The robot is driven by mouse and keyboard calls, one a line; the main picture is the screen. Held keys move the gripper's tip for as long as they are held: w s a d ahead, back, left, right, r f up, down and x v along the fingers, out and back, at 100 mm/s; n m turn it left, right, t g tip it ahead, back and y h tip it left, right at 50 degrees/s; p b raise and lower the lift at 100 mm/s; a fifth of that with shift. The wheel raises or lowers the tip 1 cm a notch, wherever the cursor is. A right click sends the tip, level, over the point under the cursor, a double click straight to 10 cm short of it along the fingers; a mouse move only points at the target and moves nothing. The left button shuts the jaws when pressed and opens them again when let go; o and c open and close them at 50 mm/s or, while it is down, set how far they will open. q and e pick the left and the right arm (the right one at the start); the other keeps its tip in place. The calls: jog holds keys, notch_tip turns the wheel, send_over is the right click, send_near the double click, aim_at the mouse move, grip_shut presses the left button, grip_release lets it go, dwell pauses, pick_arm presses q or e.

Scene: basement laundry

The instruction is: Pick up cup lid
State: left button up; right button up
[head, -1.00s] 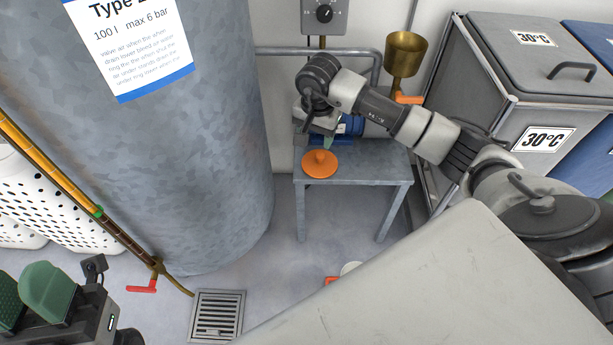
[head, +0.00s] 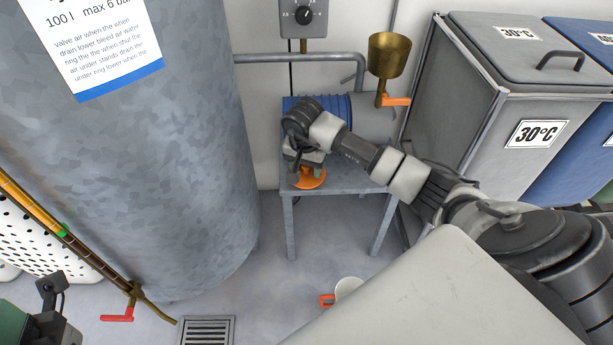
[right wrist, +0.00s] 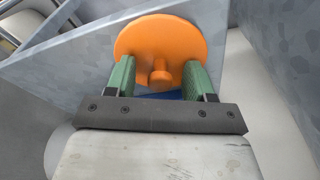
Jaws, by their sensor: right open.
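The cup lid is an orange disc (head: 312,181) with a small knob. It lies on a small grey metal table (head: 345,178), partly hidden by my right gripper (head: 305,172) above it. In the right wrist view the lid (right wrist: 160,32) shows beyond my open right gripper (right wrist: 158,76). Its two green fingers stand on either side of the knob, apparently clear of it. A white cup (head: 348,288) with an orange-red handle stands on the floor near the table. My left gripper (head: 12,325) is cut off at the lower left, only a bit of green showing.
A blue and grey motor-like unit (head: 372,115) stands at the table's back. A large grey tank (head: 150,170) is on the left, lidded bins (head: 480,140) on the right. A brass funnel (head: 390,55) and pipe are behind. Floor before the table is open, with a drain (head: 207,330).

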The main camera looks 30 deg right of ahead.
grip_shut()
dwell(0.3)
